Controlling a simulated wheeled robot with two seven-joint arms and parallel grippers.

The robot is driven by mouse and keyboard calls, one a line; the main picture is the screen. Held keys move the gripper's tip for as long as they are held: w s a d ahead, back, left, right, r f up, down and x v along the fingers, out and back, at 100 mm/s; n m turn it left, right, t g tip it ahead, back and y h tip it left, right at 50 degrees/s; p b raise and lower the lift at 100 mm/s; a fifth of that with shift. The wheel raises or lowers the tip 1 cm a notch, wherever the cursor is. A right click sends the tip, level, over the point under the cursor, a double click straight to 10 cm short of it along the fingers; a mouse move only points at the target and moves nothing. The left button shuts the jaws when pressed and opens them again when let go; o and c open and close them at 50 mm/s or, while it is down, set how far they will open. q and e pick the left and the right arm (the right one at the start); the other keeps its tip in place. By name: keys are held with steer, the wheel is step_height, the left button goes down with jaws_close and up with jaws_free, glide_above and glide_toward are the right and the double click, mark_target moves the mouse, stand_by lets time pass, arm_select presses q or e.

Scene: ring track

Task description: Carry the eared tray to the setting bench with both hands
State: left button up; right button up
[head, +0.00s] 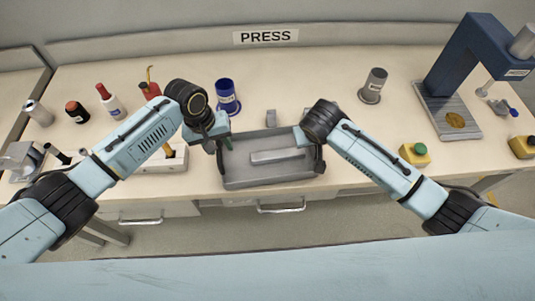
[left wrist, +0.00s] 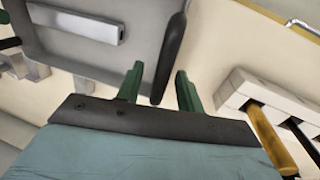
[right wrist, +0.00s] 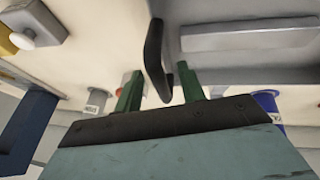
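The grey eared tray (head: 262,183) sits on the bench under the PRESS sign, with a pale grey bar (head: 278,156) lying in it. My left gripper (head: 222,141) is at the tray's left end. In the left wrist view its green fingers (left wrist: 160,88) are open, with the tray's black left ear (left wrist: 170,55) between them and gaps on both sides. My right gripper is at the right end. In the right wrist view its fingers (right wrist: 159,88) are open on either side of the black right ear (right wrist: 154,50). I cannot identify the setting bench.
A blue can (head: 228,98) and a grey can (head: 374,86) stand behind the tray. A white tool block (head: 163,164) is close on the left. A yellow box with a green button (head: 414,153) and a blue press (head: 465,65) are on the right. Drawer handles line the front.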

arm_select(q)
steer(key=shift+f, duration=0.1)
steer(key=shift+c, duration=0.4)
arm_select(e)
steer(key=shift+c, duration=0.3)
arm_select(q)
jaws_close()
arm_select(e)
jaws_close()
